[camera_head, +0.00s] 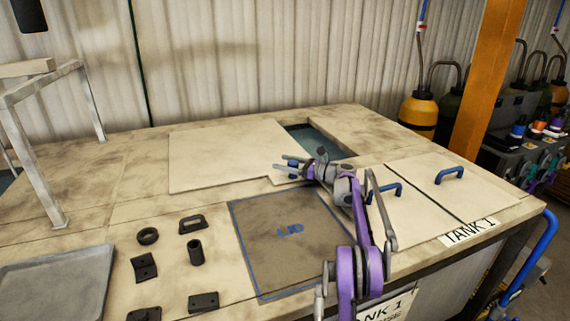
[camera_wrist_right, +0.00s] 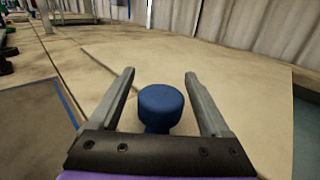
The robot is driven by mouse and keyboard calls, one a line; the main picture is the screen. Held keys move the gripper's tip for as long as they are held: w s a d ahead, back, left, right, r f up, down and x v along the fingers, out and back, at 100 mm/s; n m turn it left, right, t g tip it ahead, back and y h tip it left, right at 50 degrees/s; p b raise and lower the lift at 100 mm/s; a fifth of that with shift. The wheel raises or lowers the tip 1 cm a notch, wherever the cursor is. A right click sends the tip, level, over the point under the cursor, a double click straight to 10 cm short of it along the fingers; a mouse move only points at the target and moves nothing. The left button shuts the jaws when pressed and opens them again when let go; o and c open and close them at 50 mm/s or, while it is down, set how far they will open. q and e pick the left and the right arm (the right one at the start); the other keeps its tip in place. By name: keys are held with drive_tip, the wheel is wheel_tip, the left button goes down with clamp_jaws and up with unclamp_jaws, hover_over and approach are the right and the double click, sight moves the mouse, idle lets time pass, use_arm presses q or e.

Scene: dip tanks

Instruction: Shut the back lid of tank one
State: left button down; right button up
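The back lid (camera_head: 215,152) of tank one is a flat pale slab on the tank top, off to the left of a dark, liquid-filled opening (camera_head: 325,142). A blue knob (camera_head: 293,153) stands at the lid's right end. My right gripper (camera_head: 283,164) is at the knob. In the right wrist view the round knob (camera_wrist_right: 161,105) sits between the two open fingers, with a gap on each side. The lid surface (camera_wrist_right: 220,75) lies beyond it. The opening shows only partly at that view's right edge. My left gripper is in neither view.
Two front lids with blue handles (camera_head: 449,175) lie right of my arm, by the TANK 1 label (camera_head: 468,231). A dark LID mat (camera_head: 275,268) lies in front. Small black parts (camera_head: 196,252) and a grey tray (camera_head: 55,285) are left. An orange post (camera_head: 487,80) stands behind right.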

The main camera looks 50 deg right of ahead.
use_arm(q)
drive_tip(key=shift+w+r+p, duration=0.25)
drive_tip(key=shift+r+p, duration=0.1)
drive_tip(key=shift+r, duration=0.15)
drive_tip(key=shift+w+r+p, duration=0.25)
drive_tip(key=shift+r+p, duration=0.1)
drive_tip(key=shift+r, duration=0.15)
use_arm(e)
wheel_tip(320, 180, up, 10)
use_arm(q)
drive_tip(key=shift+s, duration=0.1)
